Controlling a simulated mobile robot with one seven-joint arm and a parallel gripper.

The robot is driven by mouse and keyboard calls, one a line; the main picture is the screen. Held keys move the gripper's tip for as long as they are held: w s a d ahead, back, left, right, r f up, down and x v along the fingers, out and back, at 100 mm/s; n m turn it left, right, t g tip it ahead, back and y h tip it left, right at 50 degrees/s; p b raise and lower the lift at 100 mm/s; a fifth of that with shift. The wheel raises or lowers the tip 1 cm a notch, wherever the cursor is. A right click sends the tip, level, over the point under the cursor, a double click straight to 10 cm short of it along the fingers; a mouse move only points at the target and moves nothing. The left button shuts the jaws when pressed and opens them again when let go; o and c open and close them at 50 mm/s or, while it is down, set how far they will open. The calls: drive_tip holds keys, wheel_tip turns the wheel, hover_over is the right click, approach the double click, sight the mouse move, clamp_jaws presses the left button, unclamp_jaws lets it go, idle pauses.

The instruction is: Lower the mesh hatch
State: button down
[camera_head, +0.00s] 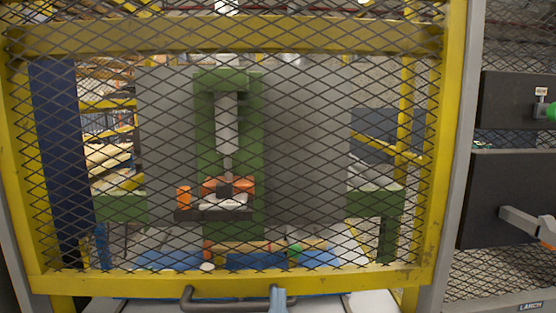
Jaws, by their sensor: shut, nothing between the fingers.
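The mesh hatch (236,279) is a yellow frame filled with dark diamond mesh, and it spans most of the head view. It hangs upright in front of a green press. A grey bar handle (232,303) sits at its bottom edge. What looks like my gripper (278,297), a narrow pale-blue tip, stands at the handle's right end. It is shut, with nothing held; I cannot tell whether it touches the handle. Most of the gripper is below the picture. The space under the hatch's lower edge is largely cut off.
Behind the mesh are the green press (243,120) and a small orange cylinder (184,197). At right, a grey post (462,150) borders dark boxes, one with a green button (551,111) and one with a grey lever (520,221) with an orange end.

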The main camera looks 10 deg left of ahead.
wheel_tip(320, 180, down, 12)
drive_tip(key=b, duration=0.9)
drive_tip(key=shift+f, duration=0.2)
wheel_tip(320, 180, up, 5)
drive_tip(key=p, duration=0.3)
drive_tip(key=d+b+v, duration=0.1)
drive_tip(key=b+v, duration=0.2)
drive_tip(key=v, duration=0.7)
drive_tip(key=s+d+r+t+h, duration=0.2)
drive_tip(key=r, duration=0.8)
drive_tip(key=s+d+r+t+h, duration=0.1)
drive_tip(key=s+d+r+t, duration=0.15)
drive_tip(key=r, duration=0.85)
drive_tip(key=s+d+r+t+h, duration=0.1)
drive_tip(key=d+r+t+h, duration=0.1)
drive_tip(key=r, duration=0.8)
wheel_tip(320, 180, up, 28)
drive_tip(key=p, duration=2.7)
drive_tip(key=shift+s+d+f, duration=0.2)
drive_tip(key=shift+s, duration=0.05)
